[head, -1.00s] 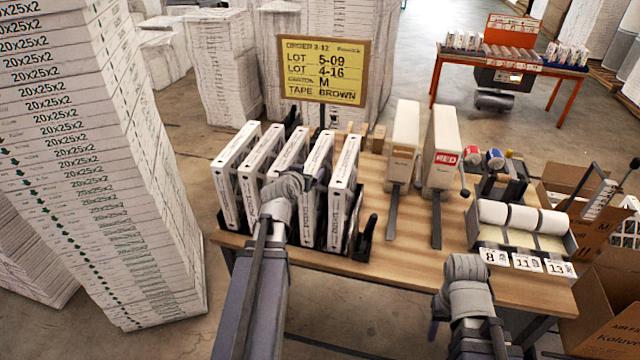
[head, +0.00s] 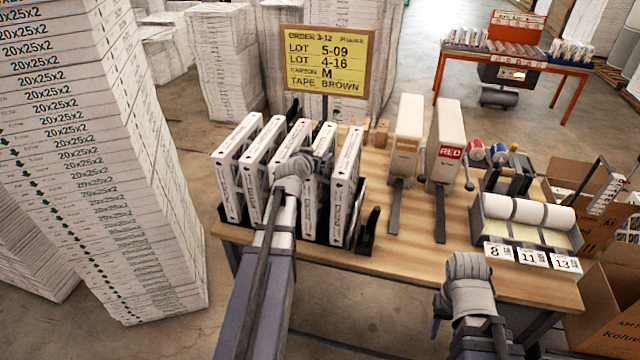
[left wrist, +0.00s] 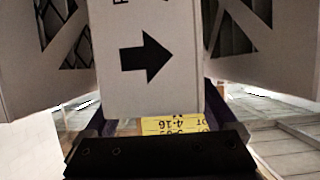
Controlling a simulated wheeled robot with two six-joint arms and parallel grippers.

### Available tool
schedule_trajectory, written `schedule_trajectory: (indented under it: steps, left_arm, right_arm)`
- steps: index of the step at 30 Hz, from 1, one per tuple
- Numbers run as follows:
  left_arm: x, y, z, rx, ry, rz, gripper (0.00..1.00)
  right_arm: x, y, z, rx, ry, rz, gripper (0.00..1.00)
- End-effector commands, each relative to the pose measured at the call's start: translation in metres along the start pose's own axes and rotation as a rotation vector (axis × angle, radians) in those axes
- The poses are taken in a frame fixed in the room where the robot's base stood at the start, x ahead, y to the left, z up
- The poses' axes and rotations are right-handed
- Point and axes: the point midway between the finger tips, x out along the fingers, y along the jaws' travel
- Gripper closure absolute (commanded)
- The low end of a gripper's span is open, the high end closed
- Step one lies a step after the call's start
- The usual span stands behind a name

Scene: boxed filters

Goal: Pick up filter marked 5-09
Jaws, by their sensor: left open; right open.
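Several white boxed filters stand upright, side by side, in a black rack (head: 366,240) on the table. Their edge labels are too small to read, so I cannot tell which is 5-09. My left gripper (head: 322,160) is at the top of the fourth filter (head: 312,210) from the left. In the left wrist view a white filter edge with a black arrow (left wrist: 145,55) stands between the open dark fingers (left wrist: 155,125), with other filters on both sides; its marking is cut off. My right gripper (head: 437,328) hangs low at the table's front edge, partly hidden by its wrist, holding nothing visible.
A yellow sign (head: 327,60) behind the rack reads lots 5-09 and 4-16, carton M, tape brown. Two white dispensers (head: 440,145), one marked RED, stand right of the rack. White rolls (head: 525,212) and number cards are further right, beside open cartons (head: 610,305).

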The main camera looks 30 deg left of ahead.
Motion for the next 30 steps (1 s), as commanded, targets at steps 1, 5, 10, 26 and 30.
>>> schedule_trajectory:
  steps: [1, 5, 10, 26, 30]
  left_arm:
    - [0.007, -0.0002, 0.0009, 0.001, 0.0, 0.0, 0.09]
    - [0.0061, 0.0001, 0.0001, 0.001, 0.0, 0.0, 0.09]
    - [0.0057, 0.0, 0.0001, 0.0, 0.0, 0.0, 0.18]
    - [0.0057, -0.0002, 0.0001, 0.0, 0.0, -0.001, 0.77]
    - [0.0057, -0.0002, 0.0001, 0.0, 0.0, -0.001, 0.93]
  right_arm:
    - [0.0035, -0.0003, -0.0002, -0.001, 0.0, 0.0, 0.5]
    - [0.0024, -0.0002, -0.0001, -0.001, 0.0, 0.0, 0.5]
    - [0.0023, -0.0002, -0.0001, -0.001, 0.0, 0.0, 0.5]
    - [0.0023, -0.0002, -0.0001, -0.001, 0.0, 0.0, 0.5]
    - [0.0023, -0.0002, -0.0001, -0.001, 0.0, 0.0, 0.5]
